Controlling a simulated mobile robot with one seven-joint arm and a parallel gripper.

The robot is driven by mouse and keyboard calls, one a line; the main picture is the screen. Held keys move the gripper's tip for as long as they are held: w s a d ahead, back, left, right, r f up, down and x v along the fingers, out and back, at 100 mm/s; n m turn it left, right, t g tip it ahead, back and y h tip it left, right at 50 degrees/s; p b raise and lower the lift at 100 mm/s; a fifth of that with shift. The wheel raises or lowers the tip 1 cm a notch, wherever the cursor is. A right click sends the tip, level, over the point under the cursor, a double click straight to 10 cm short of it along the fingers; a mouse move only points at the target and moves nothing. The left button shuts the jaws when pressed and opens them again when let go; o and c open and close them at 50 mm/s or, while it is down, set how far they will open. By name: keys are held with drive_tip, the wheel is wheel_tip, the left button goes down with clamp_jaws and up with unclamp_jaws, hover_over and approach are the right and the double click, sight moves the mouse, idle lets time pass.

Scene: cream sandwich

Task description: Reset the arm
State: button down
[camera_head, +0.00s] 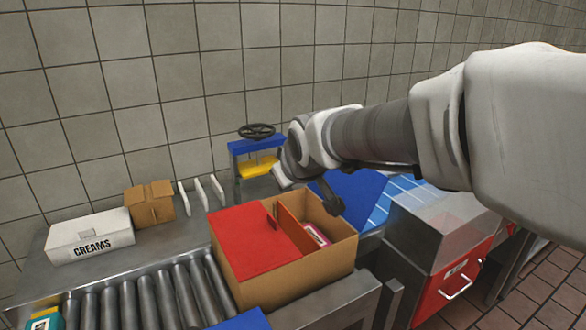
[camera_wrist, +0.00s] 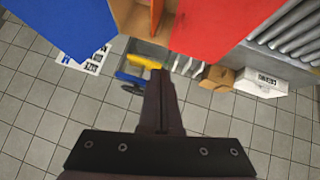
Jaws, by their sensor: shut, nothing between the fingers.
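My gripper (camera_head: 331,196) hangs in front of the wall, over the back right edge of the open cardboard box (camera_head: 245,280). In the wrist view my gripper (camera_wrist: 160,75) is shut with nothing between its fingers. The box has a red panel (camera_head: 250,240) over its left part and an upright red-orange divider (camera_head: 294,232). A pink item (camera_head: 316,236) lies inside the right compartment. My arm reaches in from the right.
A white box marked CREAMS (camera_head: 92,240) and a small brown box (camera_head: 150,203) stand at the back left. A metal roller conveyor (camera_head: 140,300) runs in front. A blue and yellow press (camera_head: 256,158) stands behind. A red cabinet (camera_head: 455,283) with a clear cover is at right.

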drive_tip(key=s+d+m+g+h+p, duration=0.1)
drive_tip(key=s+d+m+p, duration=0.1)
drive_tip(key=s+d, duration=0.6)
drive_tip(key=s+d+m+g+h+p, duration=0.2)
drive_tip(key=s+d+m, duration=0.3)
drive_tip(key=s+d, duration=0.4)
drive_tip(key=shift+s+r+p, duration=0.3)
drive_tip(key=shift+s+p, duration=0.15)
drive_tip(key=shift+s, duration=3.2)
